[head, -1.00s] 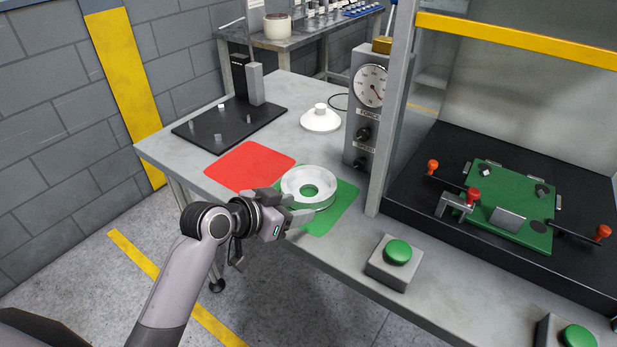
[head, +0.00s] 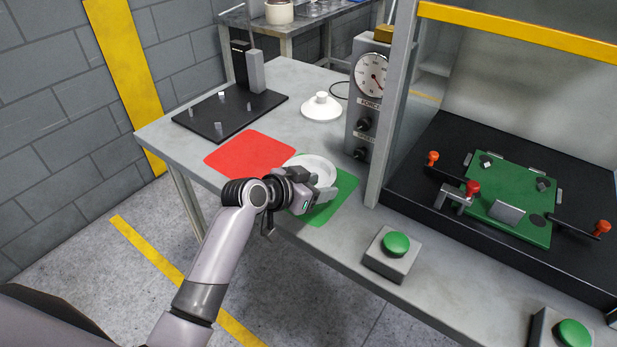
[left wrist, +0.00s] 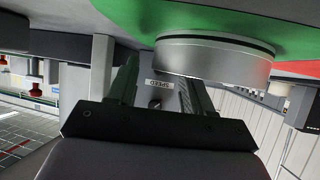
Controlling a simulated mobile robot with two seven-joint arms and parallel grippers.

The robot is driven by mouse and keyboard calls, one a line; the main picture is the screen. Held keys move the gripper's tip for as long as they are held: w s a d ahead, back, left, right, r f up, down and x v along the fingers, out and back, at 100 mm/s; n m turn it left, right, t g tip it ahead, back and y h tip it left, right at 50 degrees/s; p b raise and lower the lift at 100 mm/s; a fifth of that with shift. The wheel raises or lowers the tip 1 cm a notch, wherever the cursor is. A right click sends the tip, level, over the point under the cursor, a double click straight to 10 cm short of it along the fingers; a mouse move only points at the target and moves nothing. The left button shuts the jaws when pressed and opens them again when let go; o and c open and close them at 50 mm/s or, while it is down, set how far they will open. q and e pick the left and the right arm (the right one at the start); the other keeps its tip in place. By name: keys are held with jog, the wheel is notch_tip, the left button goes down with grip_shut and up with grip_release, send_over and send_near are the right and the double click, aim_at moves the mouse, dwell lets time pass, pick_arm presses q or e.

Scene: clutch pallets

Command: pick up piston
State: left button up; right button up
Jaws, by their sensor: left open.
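A round, pale ring-shaped part, which may be the piston, sits on the green mat (head: 341,203); in the head view its visible rim (head: 318,165) shows behind my gripper. My left gripper (head: 322,193) is open at the near side of this part and covers much of it. In the left wrist view the part's smooth metal side (left wrist: 215,61) is close to the open fingers (left wrist: 160,80), on the green surface. I see nothing held between the fingers. A white domed part with a knob (head: 321,107) stands farther back on the table. My right gripper is out of view.
A red mat (head: 249,154) lies left of the green one. A black pegged plate (head: 229,118) is at the back left. A gauge box (head: 366,105) and grey post stand right of the mats. A green button box (head: 393,254) is near the front edge.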

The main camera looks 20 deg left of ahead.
pick_arm(q)
jog(key=shift+w+d+f, duration=0.1)
jog(key=shift+w+f, duration=0.05)
jog(key=shift+w, duration=0.05)
grip_shut()
jog(key=shift+r, duration=0.2)
